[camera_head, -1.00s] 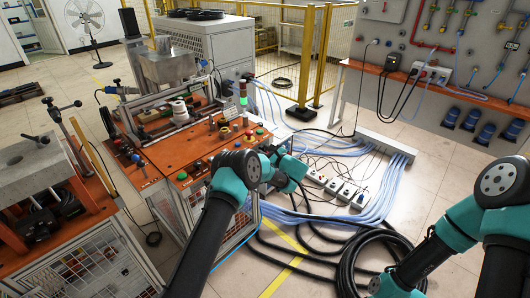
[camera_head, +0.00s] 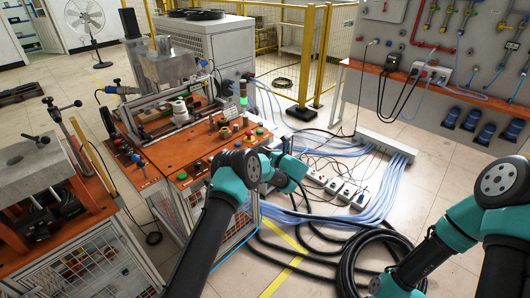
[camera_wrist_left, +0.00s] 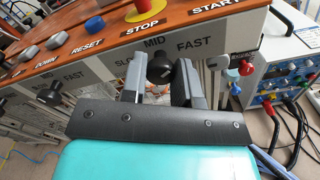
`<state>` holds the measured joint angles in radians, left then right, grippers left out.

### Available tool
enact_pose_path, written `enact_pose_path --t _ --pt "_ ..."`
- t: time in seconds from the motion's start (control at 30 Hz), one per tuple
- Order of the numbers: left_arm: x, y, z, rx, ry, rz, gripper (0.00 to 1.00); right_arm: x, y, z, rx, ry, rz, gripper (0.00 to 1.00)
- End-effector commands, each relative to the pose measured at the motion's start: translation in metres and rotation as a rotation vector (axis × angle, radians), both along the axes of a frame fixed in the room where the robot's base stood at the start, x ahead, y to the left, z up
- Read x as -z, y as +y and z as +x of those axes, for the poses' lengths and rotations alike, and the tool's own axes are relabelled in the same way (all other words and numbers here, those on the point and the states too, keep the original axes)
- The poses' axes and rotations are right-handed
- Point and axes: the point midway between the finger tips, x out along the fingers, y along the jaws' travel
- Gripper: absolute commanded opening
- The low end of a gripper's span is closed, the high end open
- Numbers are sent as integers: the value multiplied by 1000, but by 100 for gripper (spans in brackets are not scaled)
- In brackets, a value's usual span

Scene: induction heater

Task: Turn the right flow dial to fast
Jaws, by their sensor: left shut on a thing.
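The right flow dial is a black round knob (camera_wrist_left: 160,68) on the grey front panel, with SLOW, MID and FAST printed around it. My left gripper (camera_wrist_left: 161,80) has its two grey fingers on either side of this knob and is shut on it. The exact way the dial points is hard to tell. In the head view, my left wrist is at the right front corner of the orange control desk (camera_head: 172,155) and the dial is hidden. My right arm is at the right edge of the head view, its gripper out of frame.
The left flow dial (camera_wrist_left: 50,93) sits to the left on the same panel. A red STOP button (camera_wrist_left: 146,5) and a grey button (camera_wrist_left: 56,40) are above. A red knob (camera_wrist_left: 246,67) and a blue-white instrument (camera_wrist_left: 285,70) are to the right. Black cables (camera_head: 372,262) lie coiled on the floor.

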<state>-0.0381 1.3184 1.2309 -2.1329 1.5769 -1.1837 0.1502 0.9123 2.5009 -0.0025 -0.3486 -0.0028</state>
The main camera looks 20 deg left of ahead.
Motion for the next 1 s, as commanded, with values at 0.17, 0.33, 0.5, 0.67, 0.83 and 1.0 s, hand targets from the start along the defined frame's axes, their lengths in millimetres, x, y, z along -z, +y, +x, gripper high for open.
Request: enact_pose_path --t 0.17,0.33,0.5,0.67,0.83,1.0 --pt "0 0 0 0 38 20 5 0 0 0 0 0 0 43" --pt "0 0 0 0 47 25 5 0 0 0 0 0 0 43" --pt "0 0 0 0 47 25 5 0 0 0 0 0 0 43" --pt "0 0 0 0 46 24 36 0 0 0 0 0 0 43" --pt "0 0 0 0 45 24 52 0 0 0 0 0 0 43" --pt "0 0 0 0 45 24 53 0 0 0 0 0 0 43"
